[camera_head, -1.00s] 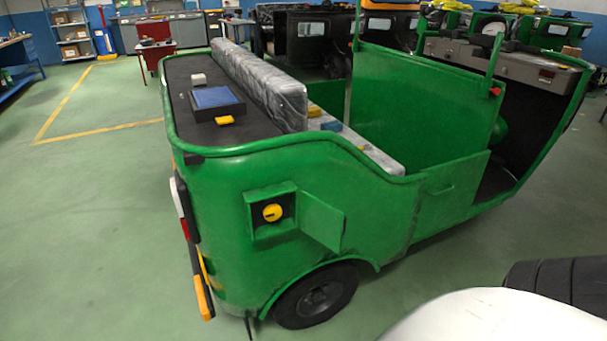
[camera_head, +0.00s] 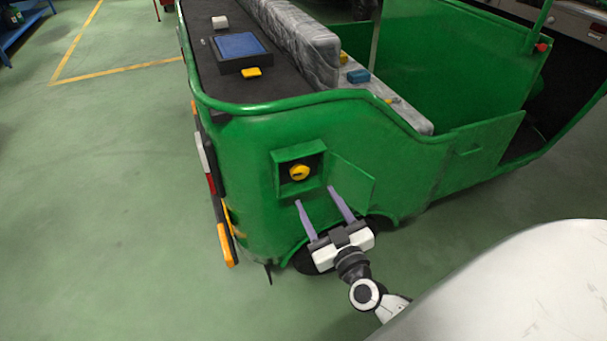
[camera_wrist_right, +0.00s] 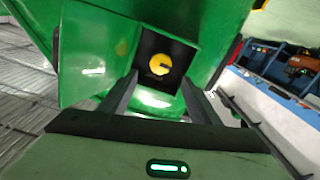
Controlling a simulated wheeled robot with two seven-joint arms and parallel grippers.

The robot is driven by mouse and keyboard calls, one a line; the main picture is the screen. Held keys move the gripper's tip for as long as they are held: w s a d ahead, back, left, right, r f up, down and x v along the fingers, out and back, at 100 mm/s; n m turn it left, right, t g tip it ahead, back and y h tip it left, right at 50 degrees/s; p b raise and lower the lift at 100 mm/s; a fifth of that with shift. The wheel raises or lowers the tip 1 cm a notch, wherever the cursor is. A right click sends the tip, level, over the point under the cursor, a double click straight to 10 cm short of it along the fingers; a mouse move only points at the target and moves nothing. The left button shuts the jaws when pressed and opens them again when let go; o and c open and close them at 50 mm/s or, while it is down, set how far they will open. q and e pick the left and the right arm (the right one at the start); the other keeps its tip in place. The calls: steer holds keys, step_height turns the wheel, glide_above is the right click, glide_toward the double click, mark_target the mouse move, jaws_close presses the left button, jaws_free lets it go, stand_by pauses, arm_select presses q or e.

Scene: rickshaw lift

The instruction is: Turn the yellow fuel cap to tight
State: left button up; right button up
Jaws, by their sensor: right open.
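The yellow fuel cap (camera_head: 299,172) sits in a dark square recess in the green rickshaw's side (camera_head: 250,150). The recess's small green door (camera_head: 352,182) stands open to its right. In the right wrist view the cap (camera_wrist_right: 160,64) shows a dark slot and lies between and beyond the two fingers. My right gripper (camera_head: 314,194) is open and empty, just below the recess, its fingertips pointing up toward it and apart from the cap. In the right wrist view the gripper (camera_wrist_right: 158,88) frames the recess from below. My left gripper is not in view.
A rear wheel is partly hidden behind my right gripper. Green floor is free at the left.

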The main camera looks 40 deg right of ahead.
mark_target(301, 174)
steer(key=b+x, duration=0.1)
steer(key=x, duration=0.7)
steer(key=shift+w, duration=0.3)
steer(key=shift+w+d, duration=0.1)
steer(key=shift+w, duration=0.45)
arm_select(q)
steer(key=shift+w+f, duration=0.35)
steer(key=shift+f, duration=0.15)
arm_select(e)
steer(key=shift+c, duration=1.3)
steer(key=c, duration=0.8)
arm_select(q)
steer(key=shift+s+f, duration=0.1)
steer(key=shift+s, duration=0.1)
